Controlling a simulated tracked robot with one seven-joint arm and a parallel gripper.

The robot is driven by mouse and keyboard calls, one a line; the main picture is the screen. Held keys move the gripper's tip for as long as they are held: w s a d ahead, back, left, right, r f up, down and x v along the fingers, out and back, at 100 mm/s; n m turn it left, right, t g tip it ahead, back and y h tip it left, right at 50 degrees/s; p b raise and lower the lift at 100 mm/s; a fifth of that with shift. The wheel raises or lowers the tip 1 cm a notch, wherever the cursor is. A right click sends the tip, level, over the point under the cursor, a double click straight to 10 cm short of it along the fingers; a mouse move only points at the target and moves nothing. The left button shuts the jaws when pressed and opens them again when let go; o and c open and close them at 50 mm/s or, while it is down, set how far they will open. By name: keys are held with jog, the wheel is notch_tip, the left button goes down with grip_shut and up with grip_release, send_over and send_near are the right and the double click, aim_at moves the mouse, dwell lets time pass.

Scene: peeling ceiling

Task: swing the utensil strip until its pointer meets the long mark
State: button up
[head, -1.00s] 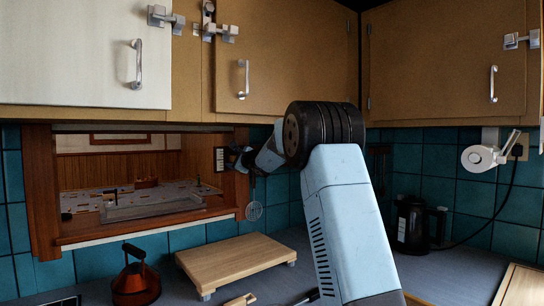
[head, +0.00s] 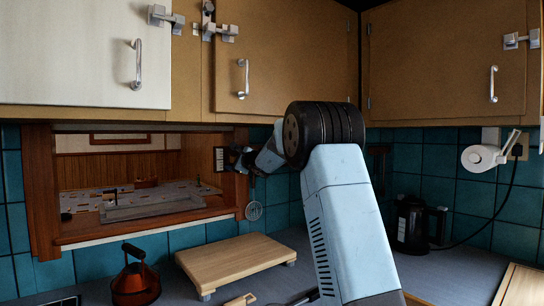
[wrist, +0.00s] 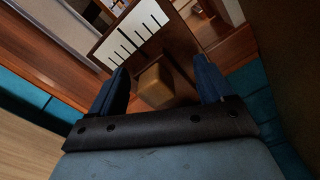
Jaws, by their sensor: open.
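My gripper (wrist: 160,88) is open in the wrist view, its two blue fingers apart. A tan block (wrist: 156,84) shows between and beyond the fingers; I cannot tell whether either finger touches it. It appears to sit on a dark brown strip. A white scale card (wrist: 132,35) with black marks of differing length lies above and left of the block. In the head view, the card (head: 219,159) is on the hatch's right post, and my gripper (head: 238,158) is beside it. A whisk-like utensil (head: 254,210) hangs below. The pointer cannot be made out.
The hatch sill (head: 150,229) runs left of my gripper. Cabinets (head: 290,60) hang above. A cutting board (head: 235,260), an orange kettle (head: 135,281) and a dark electric kettle (head: 410,222) stand on the counter below.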

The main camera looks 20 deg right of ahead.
jog(key=v, duration=0.8)
jog(key=shift+r, duration=0.1)
jog(key=o, duration=0.3)
jog(key=shift+o, duration=0.4)
jog(key=shift+s+a, duration=0.1)
jog(key=shift+s, duration=0.15)
jog(key=s+a+f+n+g+y, duration=0.1)
jog(key=s+a+n+g, duration=0.25)
jog(key=s, duration=0.65)
jog(key=s+a+f+n+g+y, duration=0.1)
jog(key=s+a+n+g, duration=0.15)
jog(key=s+n, duration=0.45)
jog(key=s+a+f+n+g, duration=0.15)
jog(key=s+a, duration=0.25)
jog(key=s, duration=0.8)
jog(key=s+d+f+n+g+h, duration=0.1)
jog(key=s+d+f+n+h, duration=0.1)
jog(key=s, duration=0.7)
jog(key=s+d+f+n+g+h, duration=0.1)
jog(key=s+d+f+n+h, duration=0.2)
jog(key=s+f, duration=0.4)
jog(key=s+d+f+n+g+h, duration=0.2)
jog(key=s+d+f+n, duration=0.1)
jog(key=s, duration=0.7)
jog(key=shift+s+d+f+h, duration=0.3)
jog(key=shift+s+d+f, duration=0.15)
jog(key=shift+f, duration=0.3)
